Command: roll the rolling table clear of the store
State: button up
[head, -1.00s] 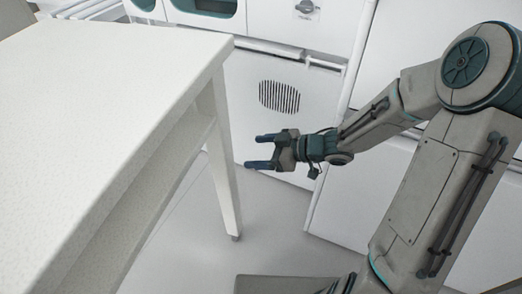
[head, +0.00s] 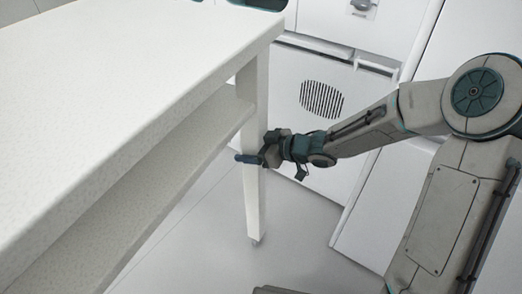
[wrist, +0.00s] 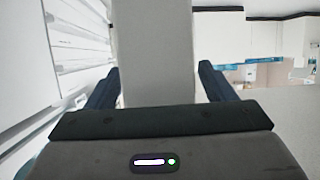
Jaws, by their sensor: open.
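The rolling table (head: 130,90) is white, with a lower shelf (head: 150,180) and a square leg (head: 254,205). It fills the left of the head view. My gripper (head: 245,159) is at this leg, below the tabletop. In the wrist view the pale leg (wrist: 155,50) stands between the two open fingers of my gripper (wrist: 160,88), with a gap on each side. The leg's foot (head: 256,240) is on the floor. The table's other legs are out of view.
A white cabinet front with a dark vent grille (head: 321,99) stands behind the leg. A white panel (head: 385,205) stands behind my arm. Grey floor (head: 205,255) is clear around the leg's foot.

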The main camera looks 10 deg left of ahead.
grip_shut()
jog(key=shift+w+d+r+p, duration=0.15)
jog(key=shift+w+d+p, duration=0.15)
jog(key=shift+p, duration=0.2)
jog(key=w+d+p, duration=0.1)
jog(key=d, duration=0.1)
jog(key=w+d+p, duration=0.1)
jog(key=p, duration=0.1)
jog(key=shift+w+d, duration=0.15)
jog(key=shift+d, duration=0.25)
grip_release()
